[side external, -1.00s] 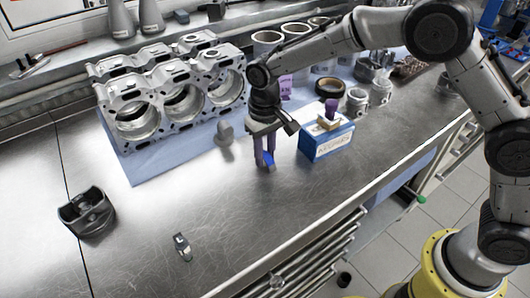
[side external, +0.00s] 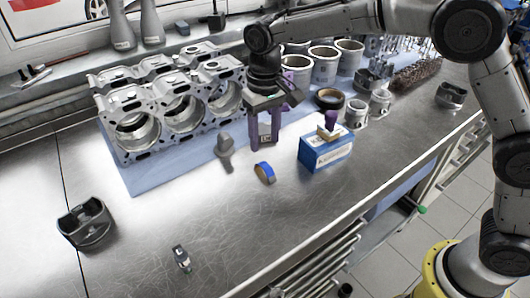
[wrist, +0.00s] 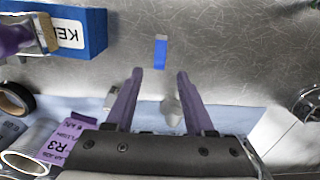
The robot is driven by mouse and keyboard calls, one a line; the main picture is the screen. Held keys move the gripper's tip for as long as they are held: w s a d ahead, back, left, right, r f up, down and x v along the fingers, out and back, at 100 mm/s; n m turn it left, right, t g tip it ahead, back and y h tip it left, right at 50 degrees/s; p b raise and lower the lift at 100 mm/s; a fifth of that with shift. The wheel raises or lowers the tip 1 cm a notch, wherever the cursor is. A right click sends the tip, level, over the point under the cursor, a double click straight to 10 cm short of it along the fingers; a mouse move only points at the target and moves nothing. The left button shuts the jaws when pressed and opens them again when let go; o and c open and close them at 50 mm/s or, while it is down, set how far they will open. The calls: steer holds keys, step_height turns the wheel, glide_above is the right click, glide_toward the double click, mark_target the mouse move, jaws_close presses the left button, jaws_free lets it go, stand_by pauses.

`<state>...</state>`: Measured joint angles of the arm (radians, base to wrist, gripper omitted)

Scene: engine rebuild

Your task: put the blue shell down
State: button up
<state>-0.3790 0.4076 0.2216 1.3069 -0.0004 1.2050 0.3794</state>
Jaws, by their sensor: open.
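The blue shell (side external: 265,173) is a small curved piece, blue on its outside, standing on its edge on the bare metal bench. It also shows in the wrist view (wrist: 161,52), ahead of the fingertips. My gripper (side external: 264,146) has purple fingers and hangs above and behind the shell, apart from it. In the wrist view my gripper (wrist: 160,73) is open, with nothing between its fingers.
A blue box (side external: 326,150) with a purple-handled brush on top stands right of the shell. A grey knob-like part (side external: 225,145) is to the left. The engine block (side external: 170,105) lies behind on a blue mat (side external: 150,182). The front bench is mostly clear.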

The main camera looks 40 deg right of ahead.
steer(key=shift+r, duration=1.6)
steer(key=s+d+r+t, duration=0.3)
steer(key=s+d+r, duration=0.5)
steer(key=s+d, duration=0.6)
steer(key=s+d+f+t, duration=0.1)
steer(key=s+d+f, duration=0.1)
steer(key=s, duration=0.5)
steer(key=s+d+f+t, duration=0.1)
steer(key=s+d+f, duration=0.1)
steer(key=s, duration=0.5)
steer(key=shift+s+f+t, duration=0.25)
steer(key=shift+s+t, duration=0.05)
steer(key=shift+s, duration=0.1)
